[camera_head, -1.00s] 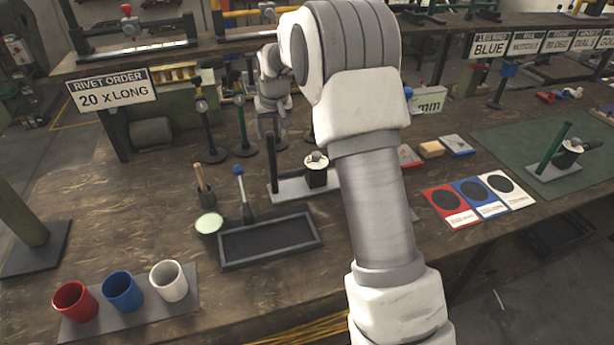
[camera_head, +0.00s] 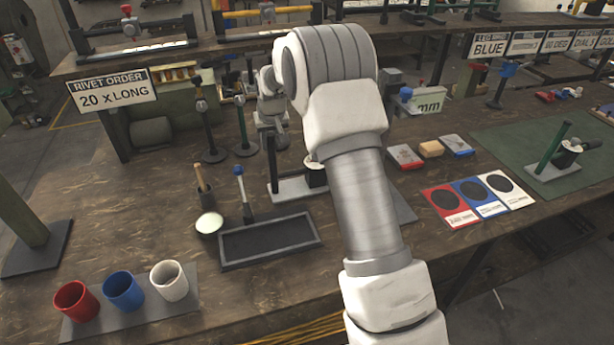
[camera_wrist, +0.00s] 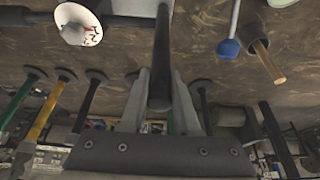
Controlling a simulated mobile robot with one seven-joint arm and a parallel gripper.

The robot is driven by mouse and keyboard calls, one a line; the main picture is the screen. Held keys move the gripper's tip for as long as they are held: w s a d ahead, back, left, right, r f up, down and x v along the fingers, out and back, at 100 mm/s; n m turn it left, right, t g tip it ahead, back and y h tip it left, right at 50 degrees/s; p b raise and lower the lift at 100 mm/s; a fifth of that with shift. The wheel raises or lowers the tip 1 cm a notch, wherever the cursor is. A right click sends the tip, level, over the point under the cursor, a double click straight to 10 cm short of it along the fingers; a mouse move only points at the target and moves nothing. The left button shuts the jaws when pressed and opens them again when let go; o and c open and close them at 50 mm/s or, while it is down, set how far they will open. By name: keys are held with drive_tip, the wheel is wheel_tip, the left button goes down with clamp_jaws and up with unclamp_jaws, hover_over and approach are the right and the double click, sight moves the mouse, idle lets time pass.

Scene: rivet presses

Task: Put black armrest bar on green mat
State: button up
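The black armrest bar (camera_head: 271,165) stands upright at the left end of a light grey plate (camera_head: 292,189) on the workbench. A dial gauge sits on the same plate; my arm partly hides it, and its white face shows in the wrist view (camera_wrist: 83,22). My gripper (camera_head: 272,134) is at the bar's upper part. In the wrist view, the bar (camera_wrist: 161,60) runs between my fingers (camera_wrist: 161,88), one on each side. Whether they touch it is unclear. The green mat (camera_head: 500,140) lies at the right, with a green bar (camera_head: 553,147) and gauge on a plate.
A dark tray (camera_head: 270,241) and colored cups (camera_head: 123,290) stand at the front left. Upright stands (camera_head: 243,130) with round bases are close behind my gripper. Colored cards (camera_head: 478,197) lie before the mat. The mat's left part is bare.

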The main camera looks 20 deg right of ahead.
clamp_jaws()
drive_tip(key=shift+r, duration=0.1)
idle(0.9)
